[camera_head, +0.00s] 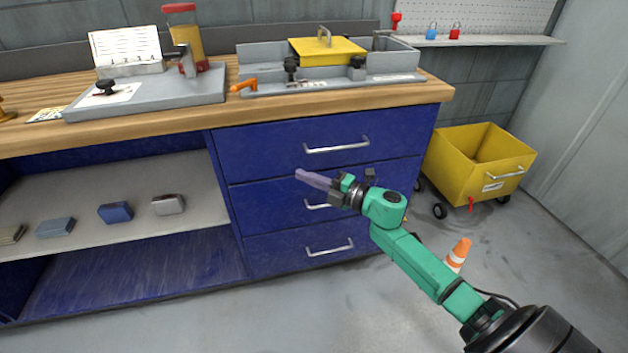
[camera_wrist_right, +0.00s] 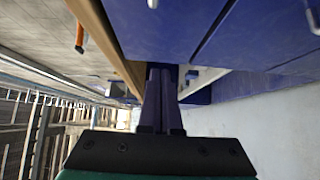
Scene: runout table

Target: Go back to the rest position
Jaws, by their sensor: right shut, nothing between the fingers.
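My right gripper (camera_head: 312,178) reaches in from the lower right on its green arm. Its purple fingers are shut with nothing between them, in the air in front of the blue drawers (camera_head: 290,147) of the workbench. In the right wrist view the two fingers (camera_wrist_right: 160,95) lie together, pointing away from the camera. My left gripper is not in either view.
The wooden benchtop (camera_head: 150,122) carries a grey fixture (camera_head: 145,95) and a grey tray with a yellow lid (camera_head: 328,50). Several blocks lie on the open shelf (camera_head: 140,229). A yellow cart (camera_head: 480,165) and an orange cone (camera_head: 458,254) stand right. Floor in front is clear.

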